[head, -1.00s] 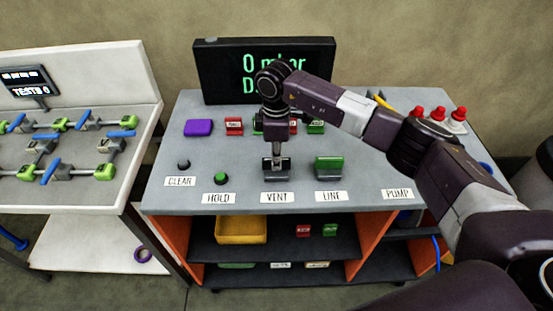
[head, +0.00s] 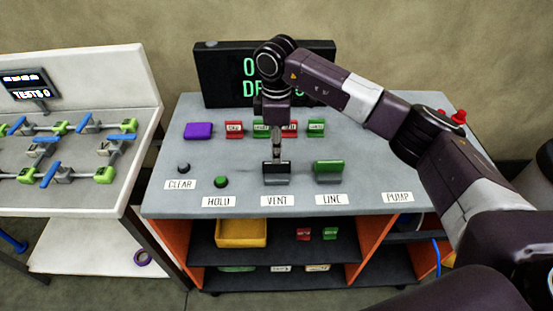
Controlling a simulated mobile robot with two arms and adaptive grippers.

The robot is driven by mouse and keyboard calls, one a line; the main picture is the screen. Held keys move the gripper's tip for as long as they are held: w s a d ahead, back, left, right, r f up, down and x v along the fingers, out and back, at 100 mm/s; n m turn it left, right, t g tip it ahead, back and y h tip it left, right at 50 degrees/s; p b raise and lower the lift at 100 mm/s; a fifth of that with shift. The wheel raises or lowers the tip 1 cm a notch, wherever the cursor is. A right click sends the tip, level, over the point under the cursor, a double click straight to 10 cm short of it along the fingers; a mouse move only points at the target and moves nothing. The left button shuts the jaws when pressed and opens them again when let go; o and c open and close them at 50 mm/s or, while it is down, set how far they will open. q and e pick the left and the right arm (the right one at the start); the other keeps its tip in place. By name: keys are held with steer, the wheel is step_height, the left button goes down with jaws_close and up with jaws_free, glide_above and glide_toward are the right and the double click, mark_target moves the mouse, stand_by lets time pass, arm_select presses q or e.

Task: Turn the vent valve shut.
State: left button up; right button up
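The vent valve (head: 277,168) is a dark block with a black handle on the grey console top, just behind the VENT label (head: 277,201). My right gripper (head: 277,157) points down at the valve's handle from above and behind. Its fingers look narrow and close together at the handle's top edge. I cannot tell whether they grip it, touch it or stand just behind it. My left gripper is not in view.
The green line valve (head: 328,168) stands close on the right. A green button (head: 221,182) and a dark button (head: 184,168) are on the left. Red and green tags and a purple block (head: 198,130) lie behind. A black display (head: 222,75) stands at the back, partly covered by my arm.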

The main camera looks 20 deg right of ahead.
step_height(320, 180, up, 6)
stand_by(0.7)
